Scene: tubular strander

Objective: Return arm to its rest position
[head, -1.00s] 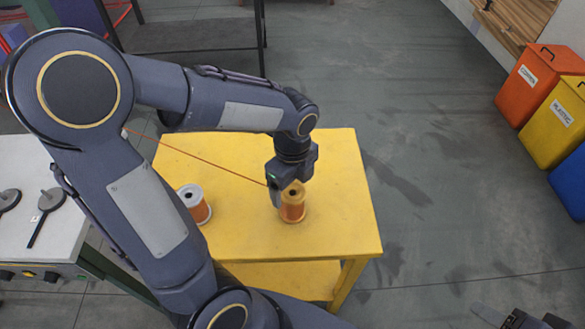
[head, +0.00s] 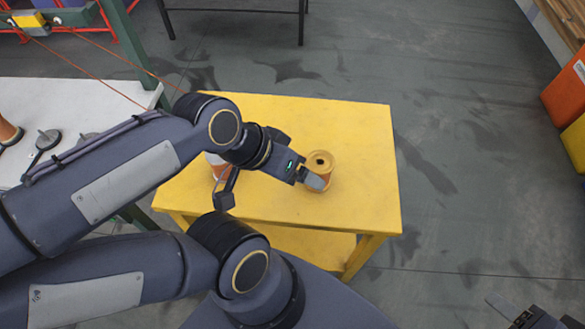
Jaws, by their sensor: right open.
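A second spool with a pale top (head: 216,160) stands further left, mostly hidden behind my arm and the other finger. Part of my other gripper (head: 525,314) shows in the bottom right corner, cut off by the frame, and its jaws are unclear.
A white bench (head: 50,98) with dark fittings is at the left, beside a green post (head: 130,40). Orange wires run above it. An orange bin (head: 566,92) and a yellow bin stand at the right edge. Open grey floor lies right of the table.

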